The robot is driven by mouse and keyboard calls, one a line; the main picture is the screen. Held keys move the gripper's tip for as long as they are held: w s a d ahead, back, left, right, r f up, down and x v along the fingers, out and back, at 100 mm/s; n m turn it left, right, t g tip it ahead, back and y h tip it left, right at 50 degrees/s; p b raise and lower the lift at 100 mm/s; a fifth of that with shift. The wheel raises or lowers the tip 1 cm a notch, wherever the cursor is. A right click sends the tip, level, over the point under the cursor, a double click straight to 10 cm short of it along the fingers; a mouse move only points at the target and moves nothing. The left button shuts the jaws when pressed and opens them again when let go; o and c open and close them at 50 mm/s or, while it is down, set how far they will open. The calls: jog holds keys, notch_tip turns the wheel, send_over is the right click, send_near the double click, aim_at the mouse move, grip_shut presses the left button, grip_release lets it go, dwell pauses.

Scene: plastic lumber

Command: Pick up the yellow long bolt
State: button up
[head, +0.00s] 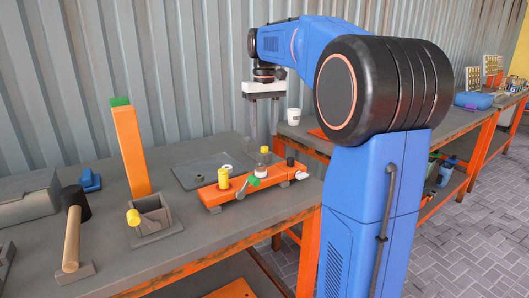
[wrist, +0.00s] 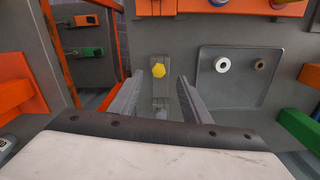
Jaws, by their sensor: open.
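A yellow hexagonal bolt head (wrist: 158,70) shows in the wrist view, above a narrow grey block and centred just beyond my fingertips. In the head view a yellow-topped piece (head: 264,150) stands upright behind the orange tray, below my gripper (head: 264,128); it looks like the same bolt. Its shank is mostly hidden. My gripper (wrist: 160,80) is open and empty, with its fingers pointing down on either side of the bolt's line. I cannot tell the exact height gap between the fingertips and the bolt head.
A grey mat (wrist: 240,105) carries a white ring (wrist: 222,65) and a brown ring (wrist: 260,65). A tall orange post (head: 131,150), a mallet (head: 72,235) and a grey box stand to the left.

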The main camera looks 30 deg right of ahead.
jog(key=shift+w+d+f, duration=0.1)
jog(key=shift+f, duration=1.25)
jog(key=shift+w+d+f, duration=0.1)
jog(key=shift+f, duration=1.2)
grip_shut()
